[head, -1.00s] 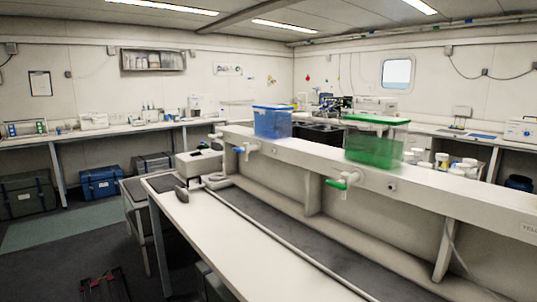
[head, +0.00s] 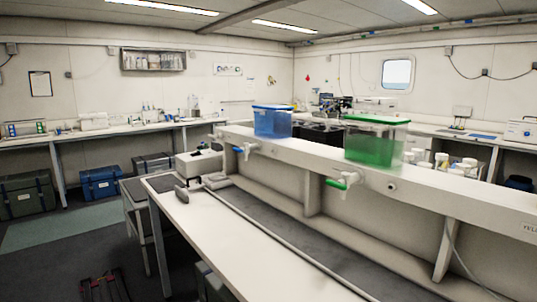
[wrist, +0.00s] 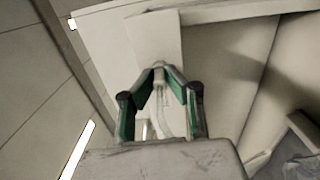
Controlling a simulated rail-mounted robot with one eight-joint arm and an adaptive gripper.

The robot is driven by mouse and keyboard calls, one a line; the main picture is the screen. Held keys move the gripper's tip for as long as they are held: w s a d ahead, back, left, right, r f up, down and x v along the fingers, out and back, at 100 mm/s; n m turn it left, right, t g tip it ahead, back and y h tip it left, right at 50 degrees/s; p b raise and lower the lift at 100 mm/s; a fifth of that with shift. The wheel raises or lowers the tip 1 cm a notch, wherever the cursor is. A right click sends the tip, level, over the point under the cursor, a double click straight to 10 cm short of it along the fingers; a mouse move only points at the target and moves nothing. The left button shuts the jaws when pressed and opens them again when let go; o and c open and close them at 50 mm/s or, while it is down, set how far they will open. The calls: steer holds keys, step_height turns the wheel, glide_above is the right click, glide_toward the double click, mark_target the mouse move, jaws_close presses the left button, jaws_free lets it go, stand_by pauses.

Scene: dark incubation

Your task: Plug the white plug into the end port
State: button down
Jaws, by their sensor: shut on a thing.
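In the wrist view my gripper (wrist: 160,72) has its green-padded fingers closed together at the tips. Between them is a small pale piece that looks like the white plug (wrist: 161,92), mostly hidden by the fingers. A pale cable (wrist: 164,122) hangs below it between the fingers. The fingertips are in front of a white panel (wrist: 154,38); I cannot tell whether they touch it. No end port can be made out in the wrist view. In the head view my gripper is not in view. A small round fitting (head: 391,187) is on the front of the raised white shelf (head: 450,205); I cannot tell whether it is the end port.
A blue tank (head: 272,123) and a green tank (head: 376,142) stand on the shelf. A blue-handled tap (head: 246,150) and a green-handled tap (head: 343,182) stick out below them. The white bench (head: 235,240) in front is mostly clear. A pale cable (head: 455,255) hangs at the right.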

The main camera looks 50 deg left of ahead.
steer(key=shift+w, duration=0.1)
steer(key=c, duration=1.7)
jaws_free()
